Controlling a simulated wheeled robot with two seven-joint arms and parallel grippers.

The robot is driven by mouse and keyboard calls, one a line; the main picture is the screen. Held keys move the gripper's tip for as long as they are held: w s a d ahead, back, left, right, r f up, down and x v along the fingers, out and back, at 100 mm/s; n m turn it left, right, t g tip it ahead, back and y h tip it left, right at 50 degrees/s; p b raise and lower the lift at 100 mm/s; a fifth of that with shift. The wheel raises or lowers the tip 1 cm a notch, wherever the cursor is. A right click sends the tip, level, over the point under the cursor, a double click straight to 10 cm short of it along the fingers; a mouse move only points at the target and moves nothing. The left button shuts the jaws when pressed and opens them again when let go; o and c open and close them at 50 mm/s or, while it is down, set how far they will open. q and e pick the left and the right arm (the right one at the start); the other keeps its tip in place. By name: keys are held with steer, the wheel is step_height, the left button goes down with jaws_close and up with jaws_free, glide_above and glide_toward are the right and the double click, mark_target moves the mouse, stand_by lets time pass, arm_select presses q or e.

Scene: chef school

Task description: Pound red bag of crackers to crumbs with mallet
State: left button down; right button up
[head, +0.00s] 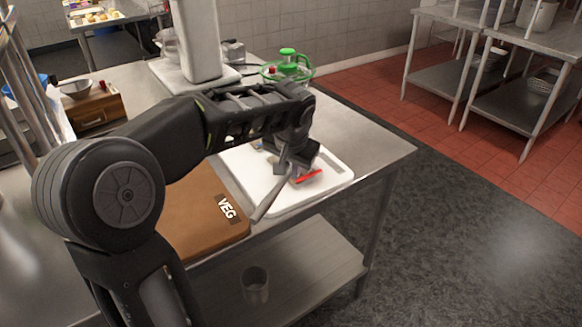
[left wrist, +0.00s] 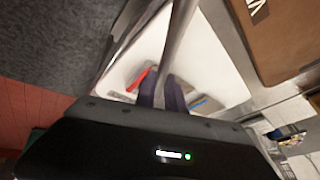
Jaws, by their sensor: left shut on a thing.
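My left gripper (head: 290,168) is low over the white board (head: 338,180), shut on the grey metal mallet (head: 268,198). The mallet's bar slants from the fingers toward the board's near edge, and in the left wrist view it runs up from between the fingers (left wrist: 162,92). I cannot make out the mallet's head. A red strip (head: 309,176), apparently the edge of the red bag of crackers, lies on the board beside the gripper. It also shows in the left wrist view (left wrist: 139,80), left of the fingers. The rest of the bag is mostly hidden. My right gripper is out of view.
A blue-edged item (left wrist: 199,103) lies on the board across the fingers from the red strip. A brown VEG board (head: 190,213) is beside the white one. A green-lidded container (head: 287,67) and a tall light appliance (head: 198,40) stand behind. The steel table's right corner (head: 385,148) is clear.

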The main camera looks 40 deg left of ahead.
arm_select(q)
steer(key=shift+f, duration=0.15)
step_height(320, 180, up, 6)
steer(key=p, duration=0.4)
stand_by(0.5)
